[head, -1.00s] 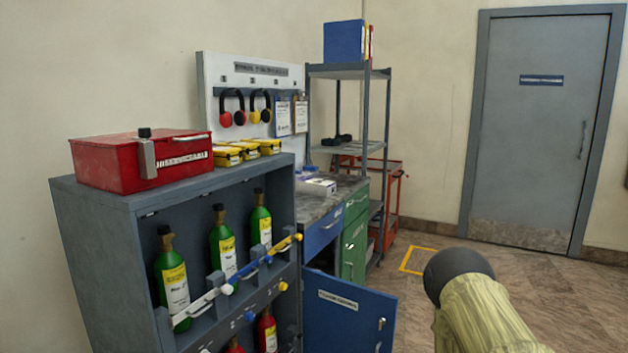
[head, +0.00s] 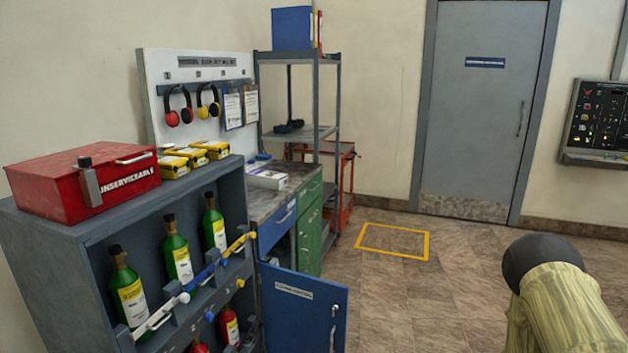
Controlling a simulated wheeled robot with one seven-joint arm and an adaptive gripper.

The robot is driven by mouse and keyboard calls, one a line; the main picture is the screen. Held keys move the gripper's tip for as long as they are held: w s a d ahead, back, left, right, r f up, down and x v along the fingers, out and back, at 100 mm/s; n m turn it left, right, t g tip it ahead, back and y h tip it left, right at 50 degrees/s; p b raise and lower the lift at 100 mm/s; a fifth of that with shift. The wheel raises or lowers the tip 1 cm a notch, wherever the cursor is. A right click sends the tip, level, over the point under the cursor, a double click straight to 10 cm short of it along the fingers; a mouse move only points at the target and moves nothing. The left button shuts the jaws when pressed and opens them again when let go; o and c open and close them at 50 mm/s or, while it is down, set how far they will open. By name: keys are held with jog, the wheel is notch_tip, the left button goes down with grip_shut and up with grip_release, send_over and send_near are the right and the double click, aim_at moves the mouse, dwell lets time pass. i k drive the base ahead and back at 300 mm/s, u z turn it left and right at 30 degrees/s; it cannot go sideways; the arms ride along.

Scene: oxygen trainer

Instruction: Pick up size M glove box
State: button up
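No box in the head view has a readable size M label. A small white box (head: 267,179) lies on the workbench top (head: 262,206), beyond the bottle cabinet; its print is too small to read. Several yellow boxes (head: 187,160) sit on top of the cabinet beside the red case; their labels are too small to read. My gripper is not in view; part of my arm shows at the lower right.
The grey cabinet (head: 40,262) with green bottles stands at left, a red case (head: 84,182) on top. An open blue door (head: 303,310) juts out in front of the workbench. Floor (head: 400,300) is clear at centre. A control panel (head: 598,122) hangs at right.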

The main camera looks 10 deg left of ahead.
aim_at(256, 178)
jog(key=z, duration=0.05)
jog(key=i, duration=2)
jog(key=u, duration=1.8)
